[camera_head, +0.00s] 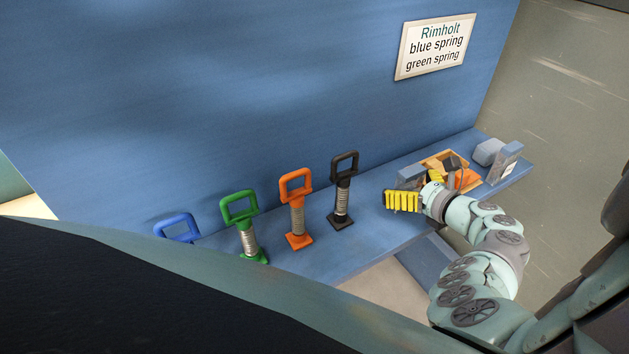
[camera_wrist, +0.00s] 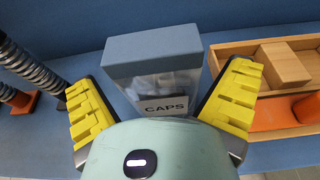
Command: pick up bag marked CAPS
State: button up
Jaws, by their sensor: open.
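The bag marked CAPS (camera_wrist: 152,62) stands upright on the blue shelf in the wrist view, with a grey-blue top and a clear front. Its CAPS label (camera_wrist: 164,106) is low on the front, and its bottom is hidden behind my gripper's body. My gripper (camera_wrist: 162,100) is open, with one yellow-padded finger on each side of the bag's lower front. I cannot tell whether the fingers touch it. In the head view my gripper (camera_head: 403,201) is over the shelf, and the bag's grey-blue top (camera_head: 411,173) shows just behind it.
A wooden tray (camera_wrist: 285,43) with a wooden block (camera_wrist: 283,65) and an orange item stands close right of the bag. Black (camera_head: 342,190), orange (camera_head: 297,207), green (camera_head: 243,224) and blue (camera_head: 177,226) spring handles line the shelf at left. A labelled grey item (camera_head: 504,162) stands at the far right.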

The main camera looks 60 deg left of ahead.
jog(key=c, duration=1.3)
